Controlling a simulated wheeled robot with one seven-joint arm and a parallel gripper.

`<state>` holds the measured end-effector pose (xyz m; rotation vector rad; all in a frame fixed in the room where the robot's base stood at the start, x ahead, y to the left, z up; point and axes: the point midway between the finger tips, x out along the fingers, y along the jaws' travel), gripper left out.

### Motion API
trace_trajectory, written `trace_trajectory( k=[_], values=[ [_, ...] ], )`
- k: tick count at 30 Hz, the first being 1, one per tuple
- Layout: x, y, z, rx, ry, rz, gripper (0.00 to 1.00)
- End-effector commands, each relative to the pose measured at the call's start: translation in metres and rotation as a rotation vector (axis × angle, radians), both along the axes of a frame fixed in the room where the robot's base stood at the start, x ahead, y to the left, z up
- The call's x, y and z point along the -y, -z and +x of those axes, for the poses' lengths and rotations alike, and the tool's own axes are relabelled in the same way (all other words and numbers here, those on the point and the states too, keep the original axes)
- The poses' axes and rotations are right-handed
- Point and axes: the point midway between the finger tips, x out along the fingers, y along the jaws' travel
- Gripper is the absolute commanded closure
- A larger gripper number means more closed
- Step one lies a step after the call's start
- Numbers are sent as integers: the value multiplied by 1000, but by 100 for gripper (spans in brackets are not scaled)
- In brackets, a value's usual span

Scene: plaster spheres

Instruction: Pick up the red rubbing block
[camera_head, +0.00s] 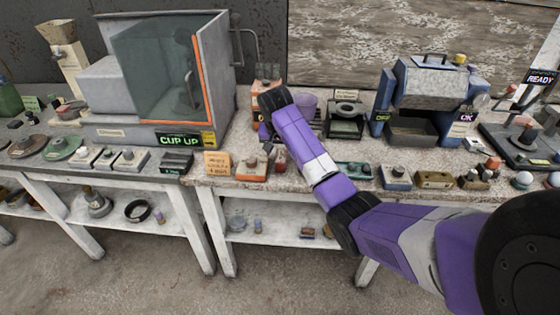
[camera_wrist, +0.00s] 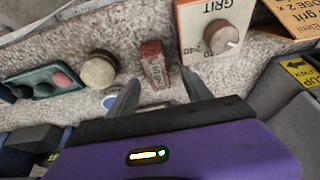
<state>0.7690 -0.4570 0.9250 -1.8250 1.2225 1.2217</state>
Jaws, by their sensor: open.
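The red rubbing block (camera_wrist: 152,60) stands out in the wrist view as a small worn red block with a pale, lettered side. It lies on the speckled bench top, just beyond and between the fingers of my gripper (camera_wrist: 160,78). My gripper is open, with nothing between its fingers. In the head view a small reddish piece, probably the same block (camera_head: 279,166), shows at the bench's front part beside my purple arm. My gripper's fingers are mostly hidden there behind my own wrist.
An orange-and-cream grit dial box (camera_wrist: 214,28) stands close to the right of the block in the wrist view. A round pale knob-like piece (camera_wrist: 99,70) and a green tray (camera_wrist: 45,82) lie to its left. The cup-up cabinet (camera_head: 165,80) stands left on the bench.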

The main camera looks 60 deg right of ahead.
Motion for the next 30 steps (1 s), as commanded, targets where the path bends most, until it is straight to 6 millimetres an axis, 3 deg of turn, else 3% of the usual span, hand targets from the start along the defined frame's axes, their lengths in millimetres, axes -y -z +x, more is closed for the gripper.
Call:
trace_trajectory(
  k=[9, 19, 28, 30],
  values=[
    [15, 39, 1, -2, -1, 0, 42],
    [17, 45, 3, 1, -1, -1, 42],
    [17, 45, 3, 1, -1, -1, 99],
    [17, 45, 3, 1, -1, -1, 100]
  ],
)
